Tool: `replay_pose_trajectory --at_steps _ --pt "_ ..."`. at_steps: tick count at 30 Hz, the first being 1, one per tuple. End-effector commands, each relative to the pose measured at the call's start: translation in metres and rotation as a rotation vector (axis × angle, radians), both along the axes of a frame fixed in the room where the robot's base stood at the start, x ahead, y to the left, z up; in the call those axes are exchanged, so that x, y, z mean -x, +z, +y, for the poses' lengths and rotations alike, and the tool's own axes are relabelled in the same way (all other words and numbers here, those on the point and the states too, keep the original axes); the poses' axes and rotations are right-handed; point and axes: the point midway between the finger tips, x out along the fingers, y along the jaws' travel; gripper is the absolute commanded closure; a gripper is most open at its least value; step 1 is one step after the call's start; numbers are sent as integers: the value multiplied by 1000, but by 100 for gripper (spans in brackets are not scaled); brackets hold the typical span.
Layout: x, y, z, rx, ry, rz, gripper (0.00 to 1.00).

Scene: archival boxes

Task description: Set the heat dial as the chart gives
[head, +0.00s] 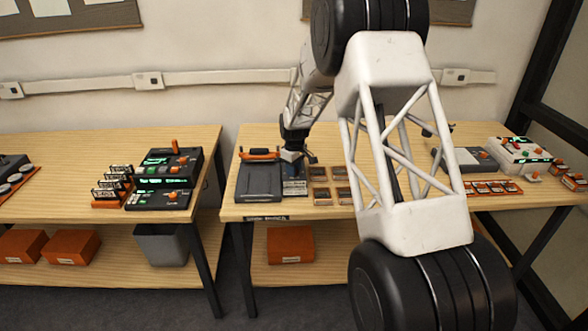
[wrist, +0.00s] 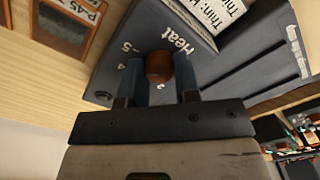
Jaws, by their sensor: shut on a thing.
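The heat dial is a round brown-orange knob (wrist: 158,64) on the sloped face of a dark grey control box (wrist: 112,60). White print beside it reads "Heat", with the numbers 5 and 4 visible at its left; other marks are partly hidden. My gripper (wrist: 160,76) has its two blue fingers on either side of the knob, shut on it. The dial's pointer cannot be made out. A white chart label (wrist: 218,10) starting "Thin:" is cut off by the top edge. In the head view my gripper (head: 292,157) is down at this box, hiding the dial.
A dark flat machine with an orange handle (head: 260,154) stands just left of my gripper. Several small framed cards (head: 330,196) lie to the right. Other devices stand on the left table (head: 60,150) and at the far right (head: 520,152). My arm hides the middle of the right table.

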Motion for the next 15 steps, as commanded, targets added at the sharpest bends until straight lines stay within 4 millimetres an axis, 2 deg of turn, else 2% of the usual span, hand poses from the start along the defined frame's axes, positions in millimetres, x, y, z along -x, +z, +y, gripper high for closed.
replay_pose_trajectory --at_steps 15 --pt "1 1 0 0 -389 1 94"
